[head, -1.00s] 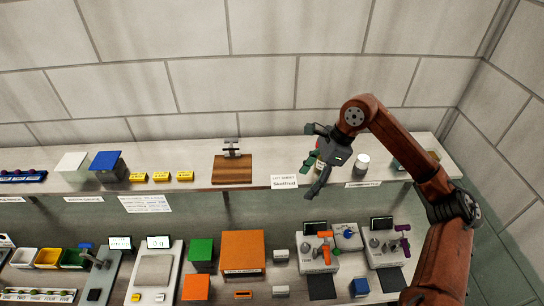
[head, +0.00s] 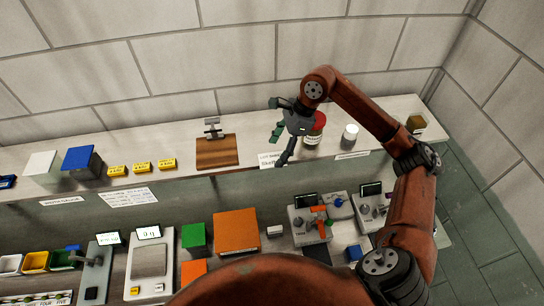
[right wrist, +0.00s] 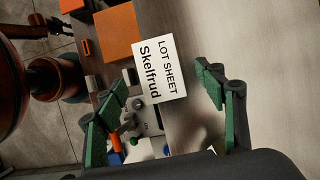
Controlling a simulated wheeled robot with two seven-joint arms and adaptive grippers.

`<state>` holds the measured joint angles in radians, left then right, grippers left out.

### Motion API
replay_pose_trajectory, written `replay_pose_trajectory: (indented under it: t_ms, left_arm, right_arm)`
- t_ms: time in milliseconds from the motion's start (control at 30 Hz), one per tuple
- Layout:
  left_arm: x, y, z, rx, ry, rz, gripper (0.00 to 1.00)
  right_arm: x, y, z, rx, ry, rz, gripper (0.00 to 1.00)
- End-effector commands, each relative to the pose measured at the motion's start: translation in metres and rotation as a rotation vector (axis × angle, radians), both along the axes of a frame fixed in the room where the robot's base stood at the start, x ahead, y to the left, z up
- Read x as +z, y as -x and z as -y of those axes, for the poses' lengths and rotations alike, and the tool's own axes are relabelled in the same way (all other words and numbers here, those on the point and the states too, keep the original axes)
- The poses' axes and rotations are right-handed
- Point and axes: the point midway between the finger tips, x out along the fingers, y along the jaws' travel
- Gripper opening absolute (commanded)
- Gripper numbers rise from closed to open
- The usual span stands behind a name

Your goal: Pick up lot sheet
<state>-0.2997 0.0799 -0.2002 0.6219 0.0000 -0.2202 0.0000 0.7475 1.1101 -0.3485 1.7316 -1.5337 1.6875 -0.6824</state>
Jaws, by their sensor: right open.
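The lot sheet (head: 266,161) is a white card at the front edge of the upper shelf. In the right wrist view the lot sheet (right wrist: 160,70) reads "LOT SHEET Skelfrud" and lies framed between my fingers. It overhangs the shelf edge toward the lower bench. My right gripper (head: 279,140) is open and empty above the shelf, and one finger hides the right part of the sheet in the head view. In the right wrist view the green-padded fingers of my right gripper (right wrist: 161,82) stand wide apart. My left gripper is not in view.
A jar with a red lid (head: 313,138) stands close beside the right gripper, with a white-capped jar (head: 350,132) farther right. Below are an orange box (head: 236,232) and instruments (head: 310,225).

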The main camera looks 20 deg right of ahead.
Motion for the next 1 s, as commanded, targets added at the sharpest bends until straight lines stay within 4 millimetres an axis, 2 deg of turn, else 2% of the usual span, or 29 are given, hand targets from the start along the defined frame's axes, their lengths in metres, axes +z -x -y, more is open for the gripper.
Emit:
replay_pose_trajectory:
  t_ms: [33, 233, 1000]
  left_arm:
    - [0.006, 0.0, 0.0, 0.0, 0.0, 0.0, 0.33]
    - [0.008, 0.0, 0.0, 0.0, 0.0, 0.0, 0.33]
    - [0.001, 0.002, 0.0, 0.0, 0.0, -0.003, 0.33]
  right_arm:
    - [-0.004, 0.001, -0.003, 0.0, -0.001, -0.003, 0.64]
    - [-0.02, -0.001, -0.007, -0.001, 0.0, 0.001, 0.64]
    - [-0.025, -0.001, -0.007, -0.003, 0.001, 0.001, 0.64]
